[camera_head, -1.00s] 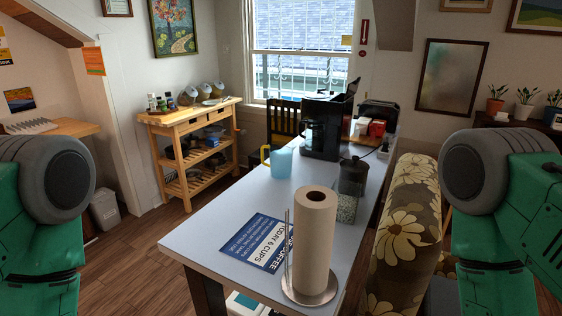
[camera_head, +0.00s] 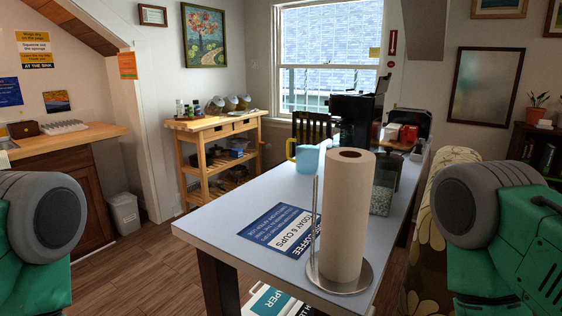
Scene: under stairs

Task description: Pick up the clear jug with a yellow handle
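A light-blue translucent jug with a yellow handle (camera_head: 306,158) stands upright on the table, beyond the paper towel roll. Its yellow handle is on its left side. The roll stands close by to its right in the picture. My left arm shows at the lower left and my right arm at the lower right, as green links with grey joints. Neither gripper is in view, and nothing of mine is near the jug.
The paper towel roll (camera_head: 347,215) stands on a holder at the table's (camera_head: 215,222) near end. A blue coffee sign (camera_head: 283,228) lies beside it. A black coffee maker (camera_head: 352,118) and a clear container (camera_head: 383,190) stand farther back. A floral armchair (camera_head: 425,215) flanks the right side.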

